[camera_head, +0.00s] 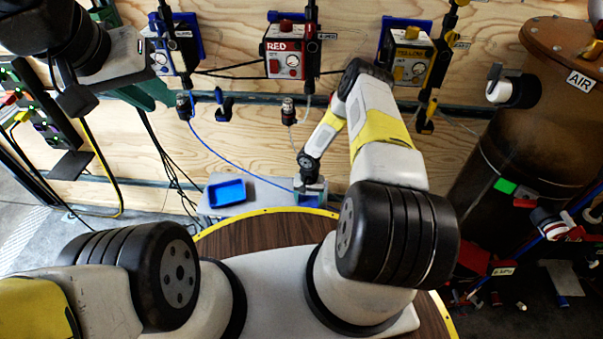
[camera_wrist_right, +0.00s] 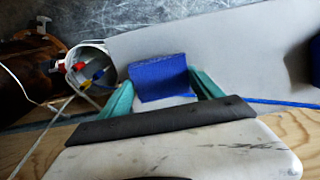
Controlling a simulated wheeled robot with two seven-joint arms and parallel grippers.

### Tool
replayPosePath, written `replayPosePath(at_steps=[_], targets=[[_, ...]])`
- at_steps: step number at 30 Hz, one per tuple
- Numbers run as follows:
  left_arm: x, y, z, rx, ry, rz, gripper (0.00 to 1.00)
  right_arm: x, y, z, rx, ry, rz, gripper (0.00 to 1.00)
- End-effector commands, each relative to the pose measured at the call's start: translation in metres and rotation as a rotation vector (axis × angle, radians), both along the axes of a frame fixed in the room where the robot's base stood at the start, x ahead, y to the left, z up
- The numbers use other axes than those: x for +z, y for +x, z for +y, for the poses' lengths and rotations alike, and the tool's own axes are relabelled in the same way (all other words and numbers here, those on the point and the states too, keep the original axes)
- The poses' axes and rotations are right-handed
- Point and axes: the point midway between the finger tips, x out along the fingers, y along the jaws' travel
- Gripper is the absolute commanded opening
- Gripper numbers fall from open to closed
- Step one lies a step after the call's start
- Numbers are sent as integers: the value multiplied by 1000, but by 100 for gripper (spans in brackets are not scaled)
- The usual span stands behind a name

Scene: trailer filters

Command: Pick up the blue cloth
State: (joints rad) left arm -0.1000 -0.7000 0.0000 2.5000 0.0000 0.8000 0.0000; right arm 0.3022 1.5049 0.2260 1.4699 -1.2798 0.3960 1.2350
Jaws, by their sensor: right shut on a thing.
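The blue cloth (camera_wrist_right: 160,77) is a folded blue block between the two teal fingers of my right gripper (camera_wrist_right: 164,92) in the right wrist view. The gripper is shut on it. In the head view my right gripper (camera_head: 311,180) points down at the edge of a grey surface, and only a little of the blue cloth (camera_head: 307,199) shows below it.
A blue tray (camera_head: 227,192) sits on the grey surface (camera_head: 262,188), left of my right gripper. A white cup (camera_wrist_right: 90,68) with coloured items is beside the surface. A red box (camera_head: 284,52) and a yellow box (camera_head: 408,58) hang on the wall. A brown tank (camera_head: 520,150) stands right.

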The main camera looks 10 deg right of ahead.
Motion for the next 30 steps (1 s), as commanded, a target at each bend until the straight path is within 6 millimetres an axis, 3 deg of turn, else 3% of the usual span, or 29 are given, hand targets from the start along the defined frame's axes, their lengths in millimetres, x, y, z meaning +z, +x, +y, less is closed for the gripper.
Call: replayPosePath(at_steps=[2, 6, 18, 30], targets=[[0, 0, 0, 0, 0, 0, 24, 15, 1, 0, 2, -2, -2, 36], [0, 0, 0, 0, 0, 0, 24, 17, -29, 4, 12, -4, 3, 36], [0, 0, 0, 0, 0, 0, 24, 22, -81, 10, 10, -5, 3, 36], [0, 0, 0, 0, 0, 0, 24, 27, -147, 18, -1, 1, 2, 36]])
